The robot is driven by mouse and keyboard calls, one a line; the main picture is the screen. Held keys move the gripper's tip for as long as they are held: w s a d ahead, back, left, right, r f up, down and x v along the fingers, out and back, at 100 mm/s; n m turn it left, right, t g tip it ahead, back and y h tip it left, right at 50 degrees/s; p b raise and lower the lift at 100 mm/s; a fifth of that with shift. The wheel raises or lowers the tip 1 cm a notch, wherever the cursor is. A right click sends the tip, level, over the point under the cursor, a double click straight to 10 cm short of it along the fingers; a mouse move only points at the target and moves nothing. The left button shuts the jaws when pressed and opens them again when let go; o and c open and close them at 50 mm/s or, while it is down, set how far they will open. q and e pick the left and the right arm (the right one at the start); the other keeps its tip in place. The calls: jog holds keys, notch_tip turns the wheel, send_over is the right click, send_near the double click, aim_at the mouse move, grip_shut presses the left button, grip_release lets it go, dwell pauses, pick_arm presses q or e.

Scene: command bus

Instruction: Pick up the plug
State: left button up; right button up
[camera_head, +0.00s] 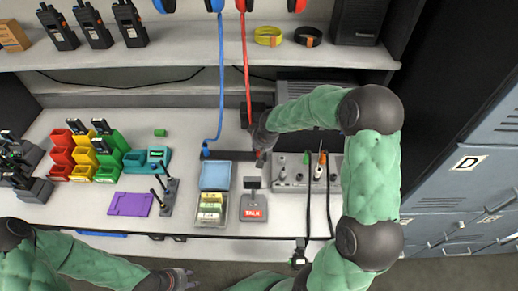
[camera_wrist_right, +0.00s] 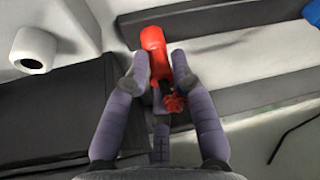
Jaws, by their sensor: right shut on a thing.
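The red plug (camera_wrist_right: 154,48) is between the fingers of my right gripper (camera_wrist_right: 153,82), which is shut on it. Its top end sticks out past the fingertips, and part of its body is hidden by them. In the head view my right gripper (camera_head: 259,152) is over the back of the desk, by the lower end of the red cable (camera_head: 246,65), with the plug mostly hidden. My left gripper (camera_head: 181,279) is low at the front edge of the desk, away from the plug; its finger state is unclear.
A blue cable (camera_head: 220,80) hangs to the left of the red one. A grey socket panel (camera_head: 290,184) with knobs and dark cables lies in front of my right gripper. A TALK box (camera_head: 254,207), a card tray (camera_head: 212,209) and coloured bins (camera_head: 85,155) stand on the desk.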

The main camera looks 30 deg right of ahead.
jog(key=shift+r, duration=0.1)
jog(key=shift+r+p, duration=0.35)
jog(key=shift+r, duration=0.25)
jog(key=r, duration=0.1)
jog(key=r+p, duration=0.1)
jog(key=shift+a+r, duration=0.2)
jog(key=shift+r, duration=0.1)
jog(key=s+a+r+p, duration=0.1)
jog(key=s+a+r, duration=0.1)
jog(key=a+r, duration=0.7)
jog(key=a, duration=0.4)
jog(key=shift+s+a+p, duration=0.15)
jog(key=shift+a+p, duration=0.1)
jog(key=shift+p, duration=0.15)
